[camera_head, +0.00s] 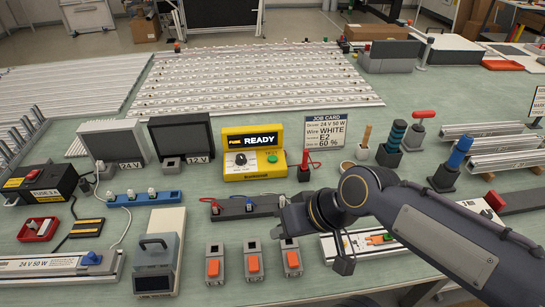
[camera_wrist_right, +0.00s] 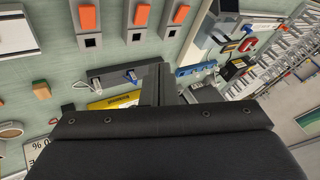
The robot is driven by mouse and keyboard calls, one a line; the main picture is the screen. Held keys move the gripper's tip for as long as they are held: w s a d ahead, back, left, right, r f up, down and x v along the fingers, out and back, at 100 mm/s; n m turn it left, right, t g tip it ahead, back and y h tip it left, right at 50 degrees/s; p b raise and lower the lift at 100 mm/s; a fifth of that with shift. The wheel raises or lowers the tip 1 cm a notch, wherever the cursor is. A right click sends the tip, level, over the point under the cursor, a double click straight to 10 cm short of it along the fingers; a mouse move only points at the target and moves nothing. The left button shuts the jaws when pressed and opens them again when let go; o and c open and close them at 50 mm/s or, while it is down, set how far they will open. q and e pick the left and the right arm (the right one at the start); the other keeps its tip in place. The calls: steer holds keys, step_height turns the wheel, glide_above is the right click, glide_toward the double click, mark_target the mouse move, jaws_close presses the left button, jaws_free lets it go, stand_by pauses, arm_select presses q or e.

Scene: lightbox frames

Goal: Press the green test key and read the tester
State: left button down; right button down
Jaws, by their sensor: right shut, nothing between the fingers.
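The yellow tester (camera_head: 238,171) stands in the middle of the bench in the head view. Its display (camera_head: 259,140) reads "FUSE READY". A black knob (camera_head: 240,159) is on its front, and the green test key (camera_head: 272,158) is to the right of the knob. My right gripper (camera_head: 280,219) is shut and empty, in front of the tester and apart from the key. In the right wrist view its fingers (camera_wrist_right: 160,80) are together, with part of the yellow tester (camera_wrist_right: 115,101) showing beside them; the key is not visible there. My left gripper is not in view.
Several orange-marked blocks (camera_head: 253,264) stand in front.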

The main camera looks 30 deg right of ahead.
steer(key=w+d+r+m+p, duration=0.15)
steer(key=w+d+r, duration=0.25)
steer(key=w, duration=0.5)
steer(key=m+t+h+p, duration=0.1)
steer(key=m+h+p, duration=0.2)
glide_above(274, 159)
step_height(274, 159, down, 7)
steer(key=shift+w+r, duration=0.1)
step_height(274, 159, down, 8)
steer(key=b, duration=0.6)
steer(key=shift+f+b, duration=0.4)
steer(key=shift+b, duration=0.1)
steer(key=shift+f, duration=0.1)
steer(key=shift+f+b, duration=0.35)
steer(key=shift+b, duration=0.15)
